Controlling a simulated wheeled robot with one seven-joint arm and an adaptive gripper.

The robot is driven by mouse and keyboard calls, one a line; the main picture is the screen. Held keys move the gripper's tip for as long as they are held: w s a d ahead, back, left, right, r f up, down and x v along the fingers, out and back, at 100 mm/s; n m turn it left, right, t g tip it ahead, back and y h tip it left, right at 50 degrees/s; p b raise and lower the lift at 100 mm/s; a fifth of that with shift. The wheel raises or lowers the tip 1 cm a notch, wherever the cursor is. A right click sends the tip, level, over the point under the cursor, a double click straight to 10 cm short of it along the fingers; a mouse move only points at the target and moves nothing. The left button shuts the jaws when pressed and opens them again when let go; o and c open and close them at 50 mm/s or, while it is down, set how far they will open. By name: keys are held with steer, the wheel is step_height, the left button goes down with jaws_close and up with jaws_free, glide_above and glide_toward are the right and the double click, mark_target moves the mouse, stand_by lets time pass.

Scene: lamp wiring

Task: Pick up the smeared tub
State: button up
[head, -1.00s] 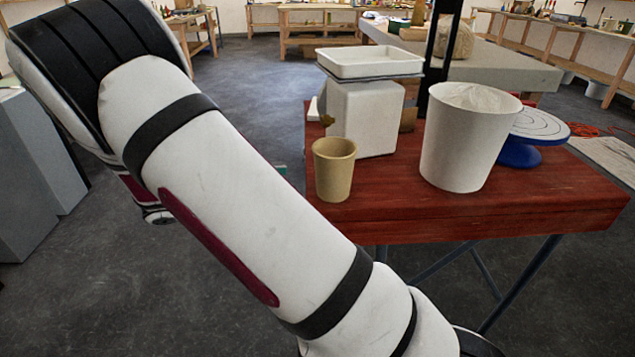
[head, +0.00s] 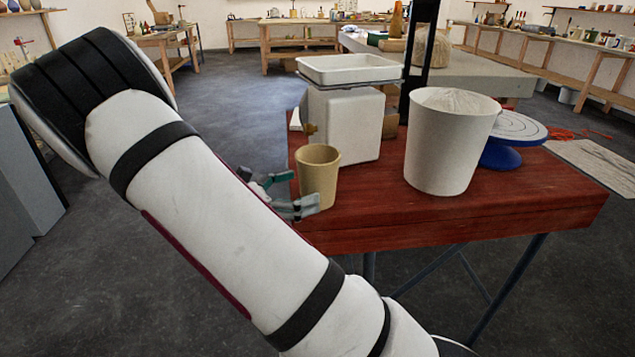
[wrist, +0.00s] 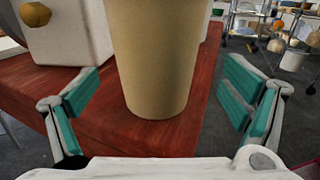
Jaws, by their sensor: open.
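A tan tub (head: 318,175), wider at its rim, stands upright at the near left edge of the red-brown table (head: 440,222). I cannot make out a smear on it. My gripper (head: 293,190) is at the tub's left side, low near its base. In the wrist view the tub (wrist: 155,60) stands ahead, between the two teal-padded fingers of my gripper (wrist: 162,92). The fingers are wide apart, with a gap on both sides of the tub. The tub's top is out of the wrist view.
A white scale-like box (head: 345,125) with a tray (head: 350,70) stands just behind the tub. A large white bucket (head: 450,150) stands to the right, with a blue-based turntable (head: 510,150) beyond it. A dark post (head: 418,50) rises behind.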

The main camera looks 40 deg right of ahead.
mark_target(318, 181)
steer(key=d, duration=0.3)
steer(key=d+b, duration=0.1)
steer(key=shift+s+d+r, duration=0.15)
steer(key=shift+s+d, duration=0.1)
steer(key=shift+d, duration=0.15)
steer(key=c, duration=1.6)
